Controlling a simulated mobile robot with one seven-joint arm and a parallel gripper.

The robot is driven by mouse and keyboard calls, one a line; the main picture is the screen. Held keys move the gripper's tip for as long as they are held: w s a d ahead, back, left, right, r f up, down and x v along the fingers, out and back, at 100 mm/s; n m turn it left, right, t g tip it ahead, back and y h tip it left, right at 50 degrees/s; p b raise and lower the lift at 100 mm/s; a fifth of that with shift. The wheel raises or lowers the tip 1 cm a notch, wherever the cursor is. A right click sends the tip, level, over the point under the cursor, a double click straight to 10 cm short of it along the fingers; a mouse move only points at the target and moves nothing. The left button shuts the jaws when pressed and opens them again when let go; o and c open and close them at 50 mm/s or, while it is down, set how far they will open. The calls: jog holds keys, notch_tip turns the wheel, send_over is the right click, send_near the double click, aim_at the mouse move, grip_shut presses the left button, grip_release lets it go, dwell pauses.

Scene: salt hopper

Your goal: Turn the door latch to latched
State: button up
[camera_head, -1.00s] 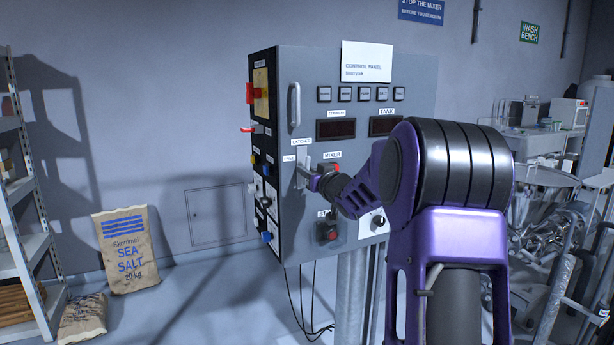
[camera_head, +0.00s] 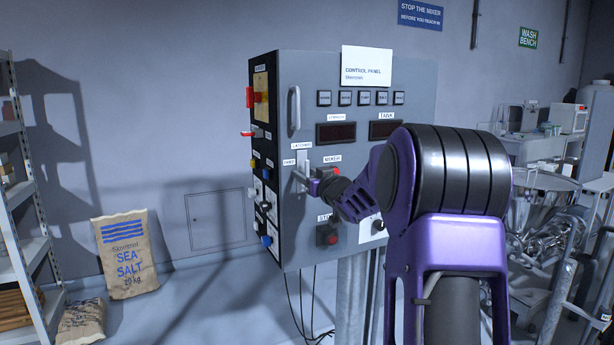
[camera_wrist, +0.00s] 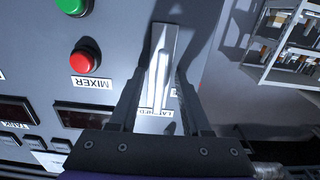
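The door latch (camera_head: 304,158) is a pale metal lever on the left part of the grey control panel's face. The LATCHED label (camera_head: 302,146) is above it and the FREE label (camera_head: 289,162) is to its left. In the wrist view, which is upside down, the lever (camera_wrist: 161,65) runs up between my two fingers and partly covers the LATCHED label (camera_wrist: 154,112). My gripper (camera_wrist: 161,78) is open around the lever, one finger close on each side; contact is not clear. In the head view my gripper (camera_head: 300,178) is at the latch's lower part, partly hidden by my wrist.
A red MIXER button (camera_wrist: 85,56) and a green button (camera_wrist: 72,5) are beside the latch. A red stop button (camera_head: 328,236) is lower on the panel. A vertical handle (camera_head: 294,107) is above. A salt sack (camera_head: 130,255) and shelves (camera_head: 25,220) stand left.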

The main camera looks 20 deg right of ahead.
jog(key=s+p, duration=0.1)
jog(key=s, duration=1.6)
jog(key=shift+s+d, duration=0.2)
jog(key=shift+d, duration=0.1)
jog(key=shift+r, duration=0.1)
